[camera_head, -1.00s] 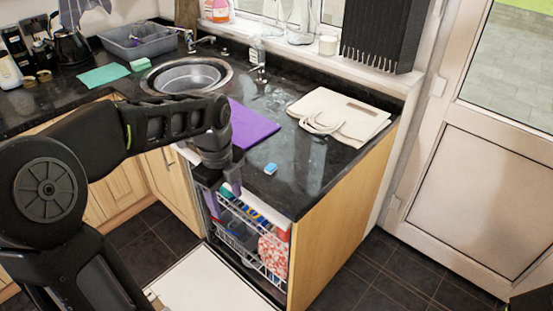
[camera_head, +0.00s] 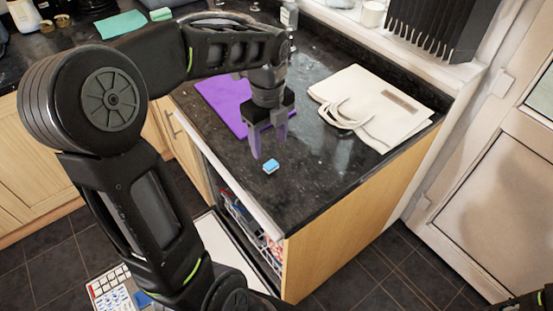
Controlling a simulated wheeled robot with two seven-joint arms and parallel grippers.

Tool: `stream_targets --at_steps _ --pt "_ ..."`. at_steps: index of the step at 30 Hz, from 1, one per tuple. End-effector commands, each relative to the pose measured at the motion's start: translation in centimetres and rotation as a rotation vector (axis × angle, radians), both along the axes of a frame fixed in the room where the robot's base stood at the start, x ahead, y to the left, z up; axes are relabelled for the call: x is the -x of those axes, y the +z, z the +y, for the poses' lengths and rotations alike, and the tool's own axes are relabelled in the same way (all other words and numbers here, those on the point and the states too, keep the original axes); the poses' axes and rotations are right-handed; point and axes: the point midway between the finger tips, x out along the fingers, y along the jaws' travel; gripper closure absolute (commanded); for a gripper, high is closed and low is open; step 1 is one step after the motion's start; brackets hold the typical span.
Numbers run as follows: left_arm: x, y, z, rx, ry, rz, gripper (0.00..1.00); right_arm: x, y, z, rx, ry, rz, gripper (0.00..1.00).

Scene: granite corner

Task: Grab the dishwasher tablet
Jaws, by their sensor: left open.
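The dishwasher tablet (camera_head: 271,166) is a small blue and white block. It lies on the black granite counter (camera_head: 300,185) near its front edge. My left gripper (camera_head: 268,150) comes down from above, just behind the tablet in the picture. Its two fingers are spread apart with nothing between them. The fingertips look close to the tablet, but I cannot tell whether they touch it. My right gripper does not show; only a dark piece of arm shows at the lower right corner.
A purple board (camera_head: 222,98) lies behind the left gripper. A cream tote bag (camera_head: 372,105) lies flat to the right. Below the counter, the dishwasher (camera_head: 240,215) stands open with its door down. A white door (camera_head: 480,170) is at the right.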

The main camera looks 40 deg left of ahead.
Motion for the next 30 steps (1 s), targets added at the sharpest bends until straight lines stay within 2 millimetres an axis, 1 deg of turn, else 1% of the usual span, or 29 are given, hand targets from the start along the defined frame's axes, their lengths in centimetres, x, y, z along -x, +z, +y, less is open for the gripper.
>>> stream_targets --at_steps 5,13,23,26,30 --pt "0.0 -0.2 0.0 0.0 0.0 0.001 0.42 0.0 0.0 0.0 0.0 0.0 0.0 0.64" --pt "0.0 -2.5 0.0 0.001 0.0 0.0 0.42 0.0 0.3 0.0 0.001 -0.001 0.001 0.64" --pt "0.0 -2.8 0.0 0.001 0.0 0.001 0.42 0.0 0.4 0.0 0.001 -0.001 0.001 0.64" --pt "-0.1 -3.6 0.0 0.0 0.0 0.003 0.42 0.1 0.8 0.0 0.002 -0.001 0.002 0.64" --pt "-0.3 -5.6 -0.1 0.002 0.0 0.007 0.42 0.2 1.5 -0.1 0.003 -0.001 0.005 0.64"
